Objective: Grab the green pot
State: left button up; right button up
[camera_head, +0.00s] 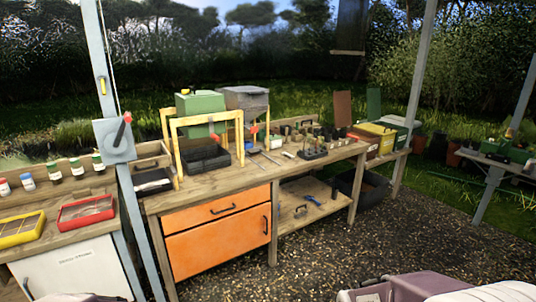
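No green pot can be picked out with certainty. A row of pots stands on the grass at the right: a reddish one (419,143), a dark one (438,144) whose colour is hard to tell, and a red-brown one (454,154). Green items (518,154) sit on a small table at the far right, too small to identify. Neither of my grippers is in view.
A long wooden workbench (222,189) with orange drawers (218,238) crosses the middle, crowded with tools and boxes. Posts (422,60) stand around. The gravel floor (400,235) is open in front.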

aim_at(261, 135)
jog(key=i+l+z, duration=0.15)
jog(key=i+z, duration=0.25)
jog(key=i, duration=2.2)
jog(key=u, duration=0.35)
